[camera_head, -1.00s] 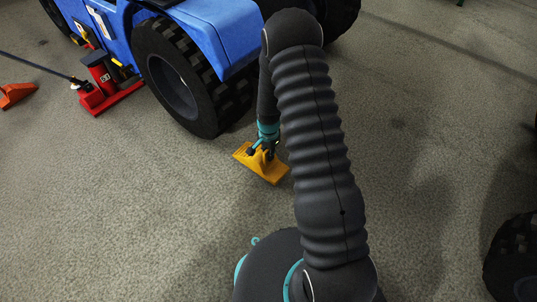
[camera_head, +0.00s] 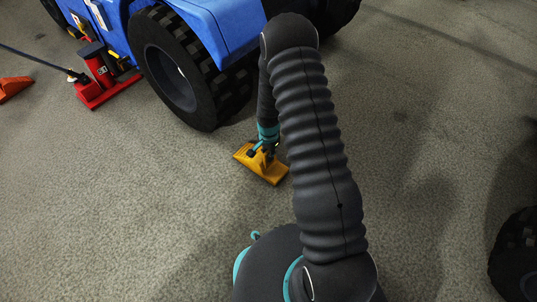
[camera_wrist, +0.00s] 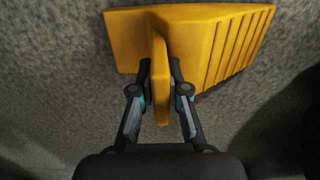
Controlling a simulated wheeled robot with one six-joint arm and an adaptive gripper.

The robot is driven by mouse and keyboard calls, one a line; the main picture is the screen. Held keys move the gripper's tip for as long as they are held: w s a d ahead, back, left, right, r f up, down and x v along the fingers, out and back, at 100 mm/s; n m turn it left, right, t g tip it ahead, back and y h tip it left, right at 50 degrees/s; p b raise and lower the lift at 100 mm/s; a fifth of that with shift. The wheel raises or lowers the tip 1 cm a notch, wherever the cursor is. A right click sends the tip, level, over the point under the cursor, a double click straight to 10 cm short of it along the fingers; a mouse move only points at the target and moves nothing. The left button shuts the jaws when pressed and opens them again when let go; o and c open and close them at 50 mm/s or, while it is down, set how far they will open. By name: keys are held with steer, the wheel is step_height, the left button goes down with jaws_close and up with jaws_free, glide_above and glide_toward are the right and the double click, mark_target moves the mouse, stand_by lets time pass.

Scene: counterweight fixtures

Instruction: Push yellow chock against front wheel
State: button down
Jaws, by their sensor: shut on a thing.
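The yellow chock (camera_head: 262,168) rests on the floor just in front of the blue vehicle's front wheel (camera_head: 180,68), with a small gap of floor between them in the head view. My gripper (camera_head: 266,150) comes down on the chock from above. In the wrist view my gripper (camera_wrist: 160,92) is shut on the upright fin of the yellow chock (camera_wrist: 205,38). The chock's ribbed slope points to the right in that view. The wheel does not clearly show in the wrist view.
A red jack (camera_head: 100,75) with a long handle stands beside the vehicle (camera_head: 225,30). An orange wedge (camera_head: 12,88) lies at the far left. Another dark tyre (camera_head: 517,255) is at the lower right. The grey floor between is clear.

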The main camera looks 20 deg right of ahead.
steer(key=shift+f+b, duration=0.4)
stand_by(0.3)
steer(key=c, duration=1.1)
jaws_free()
